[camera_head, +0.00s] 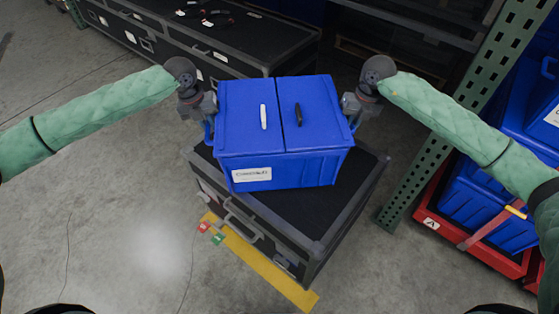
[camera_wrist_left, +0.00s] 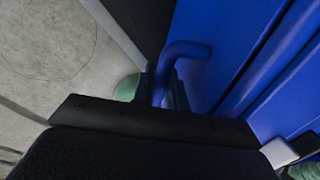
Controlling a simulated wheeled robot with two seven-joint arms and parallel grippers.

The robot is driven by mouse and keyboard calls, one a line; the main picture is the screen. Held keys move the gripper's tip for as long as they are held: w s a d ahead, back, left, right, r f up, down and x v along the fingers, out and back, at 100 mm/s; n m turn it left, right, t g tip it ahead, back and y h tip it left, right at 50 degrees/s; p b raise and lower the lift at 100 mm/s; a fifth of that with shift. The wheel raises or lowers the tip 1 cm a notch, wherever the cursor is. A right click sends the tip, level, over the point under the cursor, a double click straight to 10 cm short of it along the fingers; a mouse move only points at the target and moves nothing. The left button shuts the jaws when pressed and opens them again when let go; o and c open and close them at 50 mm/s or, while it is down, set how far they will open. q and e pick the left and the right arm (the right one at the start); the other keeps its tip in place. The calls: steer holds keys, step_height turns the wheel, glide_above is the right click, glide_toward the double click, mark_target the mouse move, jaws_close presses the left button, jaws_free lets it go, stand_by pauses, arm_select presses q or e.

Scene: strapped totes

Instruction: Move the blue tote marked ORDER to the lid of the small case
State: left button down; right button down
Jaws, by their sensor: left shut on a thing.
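The blue tote (camera_head: 310,167) is upright with its two lid flaps closed. A white label (camera_head: 252,174) is on its front; I cannot read the print clearly. The tote is over the far part of the small black case's lid (camera_head: 300,212); I cannot tell whether it touches. My left gripper (camera_head: 208,125) is shut on the tote's left handle. That blue handle (camera_wrist_left: 187,50) shows between the fingers in the left wrist view. My right gripper (camera_head: 353,120) is at the tote's right handle; its fingers are mostly hidden.
A long black case (camera_head: 160,45) with cables on it stands behind. A green perforated rack post (camera_head: 440,120) rises close on the right. Beyond it, blue totes (camera_head: 490,205) sit on a red base (camera_head: 430,222). A yellow strip (camera_head: 265,268) lies in front of the small case. The floor at left is clear.

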arm_select(q)
steer(key=shift+w+a+f+b, duration=0.1)
steer(key=shift+a+f+b, duration=0.15)
steer(key=shift+f+b, duration=0.4)
arm_select(e)
steer(key=shift+w+d+f, duration=0.1)
steer(key=shift+d+f, duration=0.15)
steer(key=shift+f, duration=0.45)
arm_select(q)
steer(key=c, duration=1.5)
jaws_free()
steer(key=shift+c, duration=0.2)
arm_select(e)
steer(key=c, duration=1.5)
jaws_free()
steer(key=shift+r, duration=0.1)
steer(key=shift+c, duration=0.2)
arm_select(q)
steer(key=shift+o, duration=0.7)
steer(key=shift+d+r, duration=0.1)
steer(key=shift+d, duration=0.05)
arm_select(e)
steer(key=shift+o, duration=0.7)
steer(key=shift+a, duration=0.15)
